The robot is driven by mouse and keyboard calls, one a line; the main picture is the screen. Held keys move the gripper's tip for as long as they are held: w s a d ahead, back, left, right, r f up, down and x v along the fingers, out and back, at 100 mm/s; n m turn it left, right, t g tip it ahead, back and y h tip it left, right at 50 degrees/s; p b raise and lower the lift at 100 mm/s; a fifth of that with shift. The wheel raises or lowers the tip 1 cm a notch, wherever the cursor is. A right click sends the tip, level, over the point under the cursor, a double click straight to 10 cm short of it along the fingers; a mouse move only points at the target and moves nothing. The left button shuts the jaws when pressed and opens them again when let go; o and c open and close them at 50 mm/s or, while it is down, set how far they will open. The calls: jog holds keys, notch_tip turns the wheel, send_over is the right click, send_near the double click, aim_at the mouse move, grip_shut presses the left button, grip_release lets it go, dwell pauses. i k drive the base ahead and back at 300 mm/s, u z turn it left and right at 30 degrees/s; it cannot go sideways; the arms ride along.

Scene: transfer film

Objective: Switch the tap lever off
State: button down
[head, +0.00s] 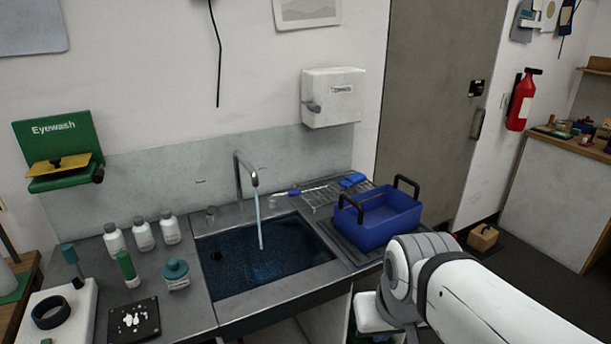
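The grey tap (243,172) rises behind the sink, and a stream of water (260,222) runs from its spout. The sink basin (310,290) holds dark blue water with ripples under the stream. A small grey knob-like part (211,213) stands on the back rim left of the tap. I cannot tell whether it is the tap lever, and no other lever is clear at this size. My arm reaches in from the lower right and bends near the sink's right end. My gripper is outside the picture.
A blue tub (385,225) with black handles stands right of the sink, in front of a drying rack (325,198). White bottles (143,235) and a teal-lidded jar (176,277) stand left of it. A paper dispenser (335,98) hangs above.

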aim_at(295, 192)
jog(key=z, duration=0.2)
jog(key=i, duration=1.25)
jog(key=u, duration=0.55)
